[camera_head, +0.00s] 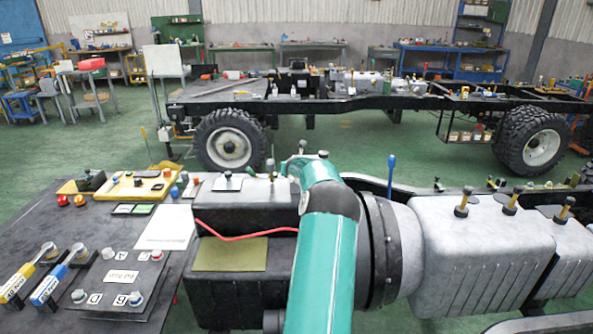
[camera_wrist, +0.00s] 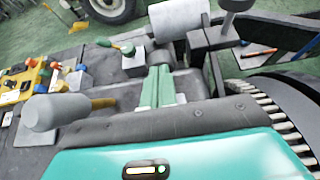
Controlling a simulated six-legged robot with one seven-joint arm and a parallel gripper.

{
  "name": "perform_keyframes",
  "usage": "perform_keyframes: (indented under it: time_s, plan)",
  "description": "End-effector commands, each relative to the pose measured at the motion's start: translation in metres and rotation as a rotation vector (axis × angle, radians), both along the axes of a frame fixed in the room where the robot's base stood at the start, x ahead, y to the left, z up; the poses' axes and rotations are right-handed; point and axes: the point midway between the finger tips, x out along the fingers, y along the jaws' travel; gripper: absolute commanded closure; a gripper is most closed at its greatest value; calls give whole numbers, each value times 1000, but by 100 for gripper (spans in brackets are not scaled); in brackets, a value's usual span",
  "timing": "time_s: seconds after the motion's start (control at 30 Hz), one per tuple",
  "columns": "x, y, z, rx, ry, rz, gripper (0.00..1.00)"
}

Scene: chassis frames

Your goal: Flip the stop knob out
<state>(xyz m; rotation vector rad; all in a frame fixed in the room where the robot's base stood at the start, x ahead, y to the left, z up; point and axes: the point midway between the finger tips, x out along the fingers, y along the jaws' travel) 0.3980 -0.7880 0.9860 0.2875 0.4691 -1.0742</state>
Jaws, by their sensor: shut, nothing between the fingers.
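My gripper (camera_wrist: 158,75) shows in the wrist view as green fingers closed together, pointing away from my teal hand. Nothing shows between them. A green-handled knob (camera_wrist: 122,47) stands on a small grey block just beyond and left of the fingertips, apparently apart from them. A large grey knob with a yellow stem (camera_wrist: 52,113) lies at the left. I cannot tell for sure which knob is the stop knob. In the head view my teal arm reaches over the dark engine block (camera_head: 240,210) and hides most of the gripper. Small knobs (camera_head: 270,167) stand on the block's top.
A grey gearbox housing (camera_head: 480,250) with upright yellow-stemmed knobs lies right of my arm. A dark table (camera_head: 60,205) with a yellow panel (camera_head: 128,185) and tools is at left. A blue-topped pin (camera_head: 391,170) stands behind my arm. A wheeled chassis (camera_head: 340,104) stands farther back; green floor lies between.

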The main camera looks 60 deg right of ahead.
Motion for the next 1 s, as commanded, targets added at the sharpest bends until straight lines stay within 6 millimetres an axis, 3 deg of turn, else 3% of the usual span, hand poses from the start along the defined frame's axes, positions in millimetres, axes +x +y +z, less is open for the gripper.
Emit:
perform_keyframes:
  time_s: [0.57, 1.0]
  plan:
    - [5, -7, -3, -2, 0, 1, 100]
    - [21, -39, -3, 0, -2, -1, 100]
